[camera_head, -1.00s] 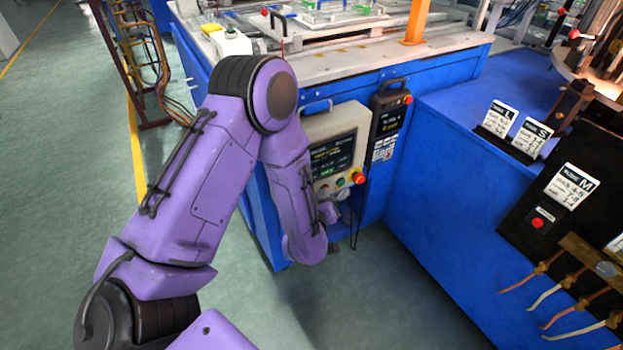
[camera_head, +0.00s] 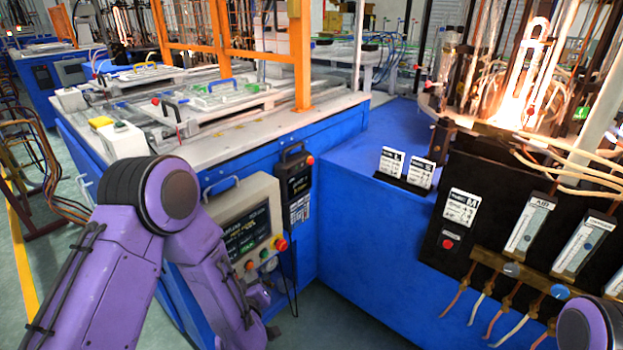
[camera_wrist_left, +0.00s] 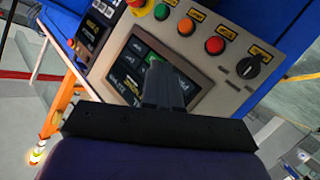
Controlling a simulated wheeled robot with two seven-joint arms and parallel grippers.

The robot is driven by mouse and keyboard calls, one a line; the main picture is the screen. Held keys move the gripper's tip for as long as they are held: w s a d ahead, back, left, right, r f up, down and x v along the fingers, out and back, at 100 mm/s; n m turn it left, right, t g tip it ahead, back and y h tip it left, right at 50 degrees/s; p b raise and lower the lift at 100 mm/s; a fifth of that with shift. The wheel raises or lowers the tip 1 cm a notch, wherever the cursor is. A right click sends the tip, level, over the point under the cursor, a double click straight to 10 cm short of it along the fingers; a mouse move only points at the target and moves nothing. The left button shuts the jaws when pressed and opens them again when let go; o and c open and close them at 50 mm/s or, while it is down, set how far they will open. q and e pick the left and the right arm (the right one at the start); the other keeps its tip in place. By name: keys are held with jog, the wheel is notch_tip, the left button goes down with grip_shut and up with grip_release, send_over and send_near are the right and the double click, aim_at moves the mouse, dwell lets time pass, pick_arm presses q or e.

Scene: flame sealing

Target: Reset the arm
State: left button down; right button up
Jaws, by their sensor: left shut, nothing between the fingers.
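My left arm (camera_head: 105,270) is purple and comes in from the lower left, bent at the elbow, with its forearm hanging down in front of the control panel (camera_head: 221,209). In the head view my left gripper is mostly hidden low beside the panel. In the left wrist view my left gripper (camera_wrist_left: 164,84) is shut and empty, in front of the panel's screen. That view shows the panel's red, green and orange buttons (camera_wrist_left: 187,27) and a black knob (camera_wrist_left: 254,66). A bit of my right arm (camera_head: 592,325) shows at the lower right; its gripper is not in view.
A blue machine cabinet (camera_head: 350,255) stands ahead, with label cards (camera_head: 391,161) on its top. A glowing flame apparatus (camera_head: 525,85) and flow meters (camera_head: 530,222) are at the right. Orange posts (camera_head: 300,55) rise from the left bench.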

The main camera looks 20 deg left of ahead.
pick_arm(q)
jog(key=s+f+m+g+h+p, duration=0.1)
jog(key=s+f+g, duration=0.4)
jog(key=s, duration=0.9)
jog(key=s+f+m+g+h+p, duration=0.1)
jog(key=s+f+g, duration=0.4)
jog(key=s+f, duration=0.5)
jog(key=s+m, duration=0.1)
jog(key=s, duration=0.3)
jog(key=shift+s+d+f+m+h, duration=0.2)
jog(key=shift+s+f+m+h, duration=0.05)
jog(key=shift+f+m+h, duration=0.05)
